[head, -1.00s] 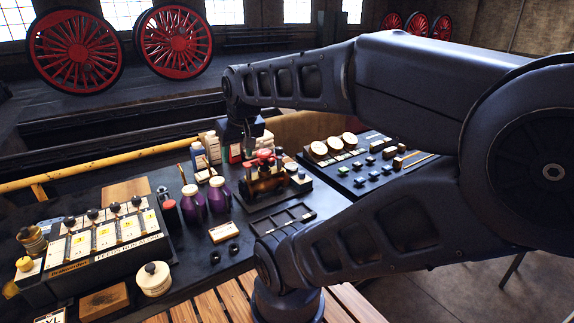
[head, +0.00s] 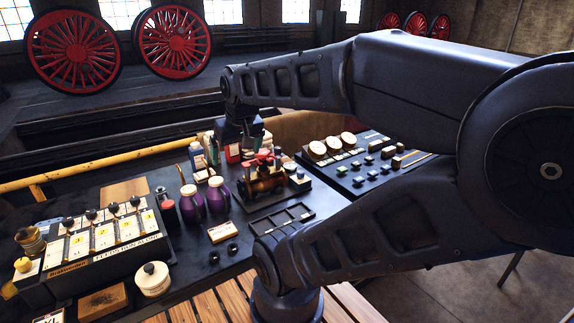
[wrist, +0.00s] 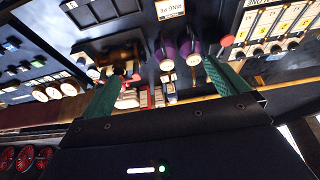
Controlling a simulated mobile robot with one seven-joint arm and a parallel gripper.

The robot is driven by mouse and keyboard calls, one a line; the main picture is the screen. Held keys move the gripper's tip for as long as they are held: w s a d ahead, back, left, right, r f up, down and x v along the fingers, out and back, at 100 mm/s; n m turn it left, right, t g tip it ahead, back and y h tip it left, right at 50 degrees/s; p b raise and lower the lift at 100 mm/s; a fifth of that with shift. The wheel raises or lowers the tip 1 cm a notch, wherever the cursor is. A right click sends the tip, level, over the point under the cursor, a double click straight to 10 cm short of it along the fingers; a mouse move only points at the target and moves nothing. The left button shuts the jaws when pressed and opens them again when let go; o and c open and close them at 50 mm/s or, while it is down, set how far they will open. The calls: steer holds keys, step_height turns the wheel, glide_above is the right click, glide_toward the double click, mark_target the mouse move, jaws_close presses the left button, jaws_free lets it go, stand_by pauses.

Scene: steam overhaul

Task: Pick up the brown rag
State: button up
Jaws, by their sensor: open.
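My gripper (head: 248,142) is open and empty, pointing down over the back of the dark bench (head: 228,262). Its green fingers stand apart in the wrist view (wrist: 165,88). A stack of pale, folded-looking pieces (head: 266,140) sits just behind the model engine, close beside the fingers. It seems to show in the wrist view too (wrist: 127,99), near the left finger. I cannot make out a brown rag for certain; one may be in this stack or hidden by my gripper.
Purple bottles (head: 191,204), white bottles and a red can (head: 233,153) crowd the bench's back. The brass-and-red model engine (head: 262,180) stands in front of my gripper. A compartment tray (head: 283,219) and a dark board with round pieces (head: 350,158) lie to the right. A yellow rail (head: 110,163) runs behind.

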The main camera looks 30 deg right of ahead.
steer(key=shift+w, duration=0.1)
steer(key=w+d+r+m+g+y, duration=0.1)
steer(key=w+d+m, duration=0.45)
steer(key=w, duration=0.75)
steer(key=m+g+h, duration=0.1)
steer(key=m+g, duration=0.3)
steer(key=m, duration=0.9)
glide_above(285, 161)
step_height(285, 161, down, 24)
steer(key=r, duration=0.1)
step_height(285, 161, down, 11)
steer(key=shift+w+f, duration=0.1)
steer(key=shift+w, duration=0.05)
steer(key=c, duration=0.8)
